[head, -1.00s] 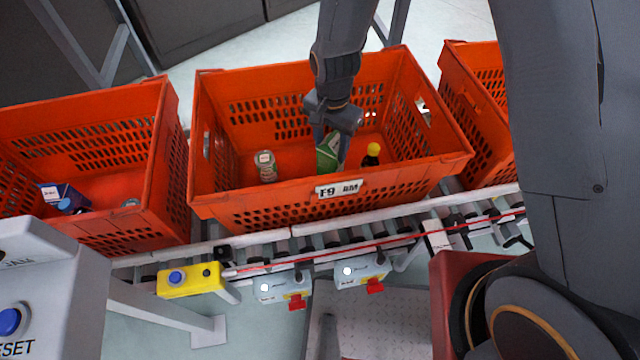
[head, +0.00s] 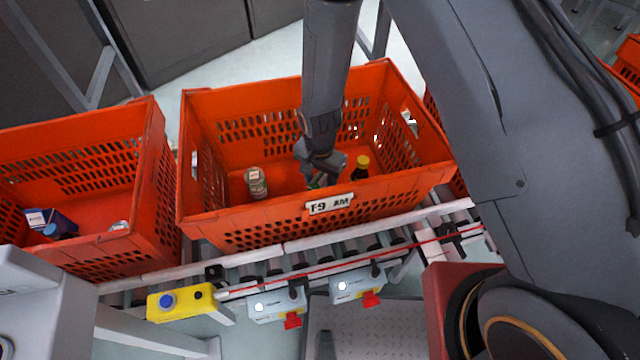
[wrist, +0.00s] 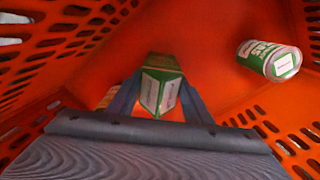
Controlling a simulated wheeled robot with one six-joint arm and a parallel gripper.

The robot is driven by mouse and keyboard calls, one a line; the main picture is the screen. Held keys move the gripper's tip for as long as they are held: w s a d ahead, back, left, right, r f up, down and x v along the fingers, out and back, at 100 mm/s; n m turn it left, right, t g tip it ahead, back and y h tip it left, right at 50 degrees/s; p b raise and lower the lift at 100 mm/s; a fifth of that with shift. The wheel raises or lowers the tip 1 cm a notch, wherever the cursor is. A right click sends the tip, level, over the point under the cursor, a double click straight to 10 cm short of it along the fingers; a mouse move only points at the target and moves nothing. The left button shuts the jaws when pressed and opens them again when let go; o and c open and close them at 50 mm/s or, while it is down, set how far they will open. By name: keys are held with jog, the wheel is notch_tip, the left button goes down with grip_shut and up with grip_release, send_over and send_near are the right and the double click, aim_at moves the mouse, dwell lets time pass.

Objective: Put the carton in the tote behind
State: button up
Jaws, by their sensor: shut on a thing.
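The carton (wrist: 160,88), green and white, is between the two fingers of my gripper (wrist: 160,102) in the wrist view. My gripper (head: 321,182) is shut on it and reaches down inside the middle orange tote (head: 300,228). In the head view the gripper and the tote's front wall hide most of the carton. I cannot tell whether the carton touches the tote floor.
In the middle tote, a can (head: 257,184) stands left of my gripper and a dark yellow-capped bottle (head: 360,169) stands right, close by. The left tote (head: 150,180) holds a blue box (head: 50,222). A conveyor with a yellow button box (head: 180,301) runs in front.

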jog(key=shift+f, duration=0.25)
jog(key=shift+f, duration=0.1)
jog(key=o, duration=1.5)
notch_tip(320, 180, up, 12)
jog(key=shift+r+b, duration=0.15)
jog(key=shift+b, duration=0.35)
jog(key=shift+s+d+r+n, duration=0.9)
jog(key=shift+s+d+r, duration=1.1)
jog(key=shift+d+r, duration=1.35)
jog(key=shift+s+d+r+n, duration=0.9)
jog(key=shift+s+d+r, duration=1.35)
jog(key=shift+d, duration=2)
jog(key=shift+s+d+r+n, duration=0.9)
jog(key=shift+s+d+r, duration=0.85)
jog(key=shift+d+r, duration=1.75)
